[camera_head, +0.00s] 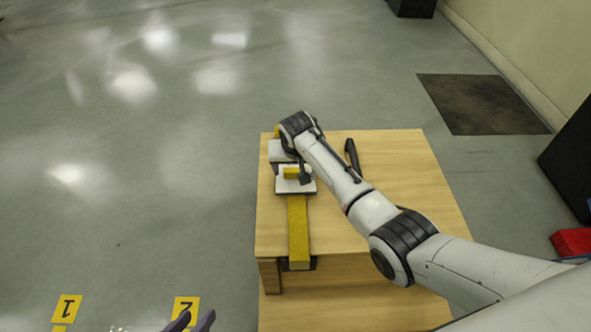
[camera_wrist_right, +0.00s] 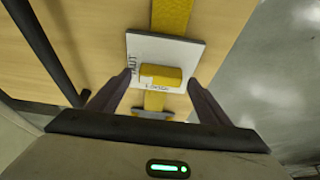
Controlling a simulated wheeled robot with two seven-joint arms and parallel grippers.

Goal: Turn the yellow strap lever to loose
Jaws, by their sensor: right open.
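The white plate (camera_head: 309,190) lies on the wooden table with the yellow lever (camera_head: 290,173) on it, partly hidden by my right arm. In the right wrist view, the lever (camera_wrist_right: 161,76) lies crosswise on the plate (camera_wrist_right: 180,50), with "TAUT" lettered on its left and "LOOSE" along its near side. My right gripper (camera_wrist_right: 160,80) is open, with one finger on each side of the lever's ends; I cannot tell whether they touch it. My left gripper (camera_head: 192,322) shows only dark fingertips at the bottom edge, apart and empty, away from the table.
The yellow strap (camera_head: 298,225) runs from the plate to the table's (camera_head: 415,175) front edge. A black handle-like bar (camera_head: 353,156) stands right of the plate. The floor to the left is clear.

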